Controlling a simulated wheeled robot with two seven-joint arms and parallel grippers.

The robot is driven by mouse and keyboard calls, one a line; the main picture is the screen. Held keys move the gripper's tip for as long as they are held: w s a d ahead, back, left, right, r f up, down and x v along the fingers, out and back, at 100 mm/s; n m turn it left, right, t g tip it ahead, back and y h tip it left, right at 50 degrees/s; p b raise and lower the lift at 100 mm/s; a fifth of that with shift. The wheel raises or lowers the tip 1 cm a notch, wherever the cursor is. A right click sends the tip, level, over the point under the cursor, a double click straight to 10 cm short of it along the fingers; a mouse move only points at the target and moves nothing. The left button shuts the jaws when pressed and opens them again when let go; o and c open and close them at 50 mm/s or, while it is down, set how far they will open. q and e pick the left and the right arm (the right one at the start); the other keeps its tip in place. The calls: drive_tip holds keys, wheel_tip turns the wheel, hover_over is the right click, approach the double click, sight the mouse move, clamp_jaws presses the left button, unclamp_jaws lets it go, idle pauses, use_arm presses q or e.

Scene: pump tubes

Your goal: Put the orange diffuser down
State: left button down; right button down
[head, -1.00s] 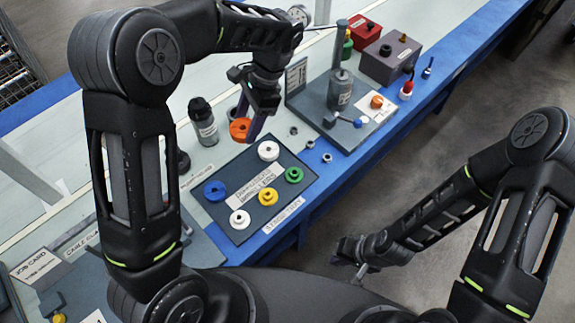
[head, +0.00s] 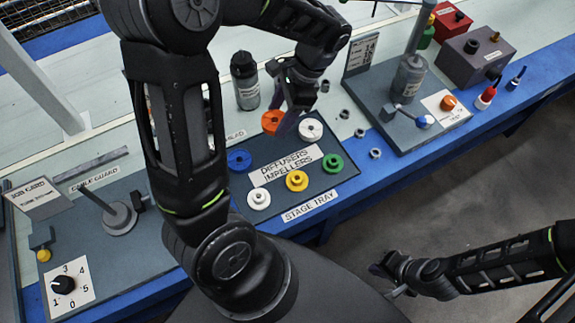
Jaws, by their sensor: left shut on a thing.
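The orange diffuser (head: 271,121) is a small ring at the back edge of the dark stage tray (head: 328,180). It appears between the blue piece (head: 238,160) and the back white piece (head: 311,129). My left gripper (head: 283,126) points down and is shut on the orange diffuser, with its fingers covering the right side. I cannot tell whether the diffuser touches the tray. My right gripper (head: 383,270) is away from the table, low over the floor at the right; its jaws are too small and dark to read.
The tray also holds a front white piece (head: 258,199), a yellow piece (head: 297,181) and a green piece (head: 333,163). A dark bottle (head: 245,82) stands behind the tray. A pump stand (head: 409,75) and a grey box (head: 474,59) are at the right.

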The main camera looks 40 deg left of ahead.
use_arm(q)
hover_over(275, 148)
drive_tip(key=w+d, duration=0.1)
drive_tip(key=shift+w+f+b, duration=0.1)
drive_tip(key=shift+f+b, duration=0.2)
drive_tip(key=shift+f, duration=2.8)
drive_tip(key=shift+f, duration=1.85)
drive_tip(key=shift+b, duration=0.3)
drive_tip(key=shift+f, duration=0.25)
drive_tip(key=shift+c, duration=2.4)
unclamp_jaws()
drive_tip(key=shift+r, duration=0.1)
drive_tip(key=shift+r, duration=0.1)
